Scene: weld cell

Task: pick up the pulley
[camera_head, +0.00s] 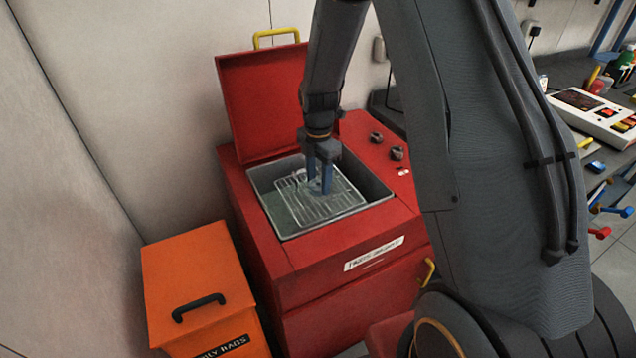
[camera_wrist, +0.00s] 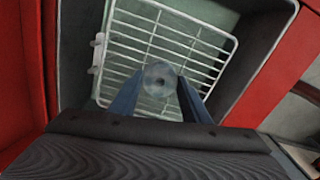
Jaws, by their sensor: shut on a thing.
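The pulley (camera_wrist: 159,79) is a small, pale, round piece with a dark centre hole, seen in the wrist view between the two blue fingers of my gripper (camera_wrist: 160,95). My gripper is shut on it, above a white wire rack. In the head view my gripper (camera_head: 320,186) reaches down into the open basin of the red parts washer (camera_head: 240,205), over the rack (camera_head: 328,207). The pulley is mostly hidden by the fingers there. I cannot tell whether it still touches the rack.
The washer's red lid (camera_head: 262,100) stands open behind the basin. The basin's grey walls (camera_head: 375,187) surround my gripper. An orange bin (camera_head: 190,275) stands at the left.

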